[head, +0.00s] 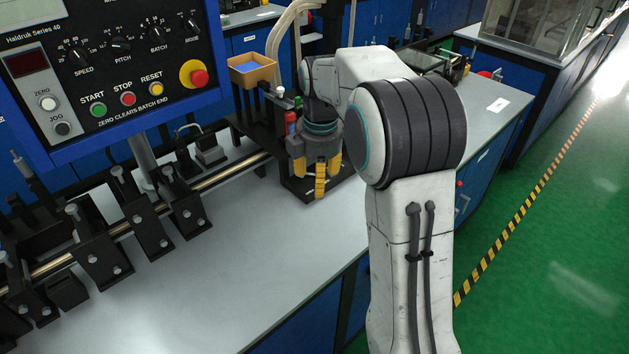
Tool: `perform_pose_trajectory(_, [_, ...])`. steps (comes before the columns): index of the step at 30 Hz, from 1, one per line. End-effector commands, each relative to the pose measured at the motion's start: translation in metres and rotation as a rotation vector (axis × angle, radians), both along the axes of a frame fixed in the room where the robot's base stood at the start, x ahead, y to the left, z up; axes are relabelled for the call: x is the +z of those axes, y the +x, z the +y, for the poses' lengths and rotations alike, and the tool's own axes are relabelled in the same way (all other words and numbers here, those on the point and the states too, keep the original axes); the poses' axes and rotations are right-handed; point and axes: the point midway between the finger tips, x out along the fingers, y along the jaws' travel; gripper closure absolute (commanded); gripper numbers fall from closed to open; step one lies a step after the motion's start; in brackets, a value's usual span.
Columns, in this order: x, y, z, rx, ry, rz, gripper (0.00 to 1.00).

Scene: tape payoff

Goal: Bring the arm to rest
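My arm reaches from the lower right up over the bench, with its elbow bent high and its forearm pointing down and left. My gripper (322,179) hangs over the bench with its yellow-tipped fingers pointing down. The fingers stand around an empty-looking space, but the small view does not show whether they are spread or closed on anything. A black base plate (303,192) lies under and beside the gripper. What is directly behind my gripper and arm is hidden.
A blue control panel (118,122) stands at the upper left. A rail (135,223) with several black clamps runs along the bench (215,275). A tan bin (251,69) on a black stand is close behind the gripper. The front of the bench is bare.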

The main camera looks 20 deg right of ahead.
Motion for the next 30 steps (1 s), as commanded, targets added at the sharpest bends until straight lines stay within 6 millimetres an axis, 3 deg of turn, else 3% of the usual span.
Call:
perform_pose_trajectory(23, [0.0010, -0.0013, 0.0005, -0.017, 0.001, -0.002, 0.45])
perform_pose_trajectory(30, [0.0015, 0.0032, -0.0002, -0.322, 0.033, -0.026, 0.45])
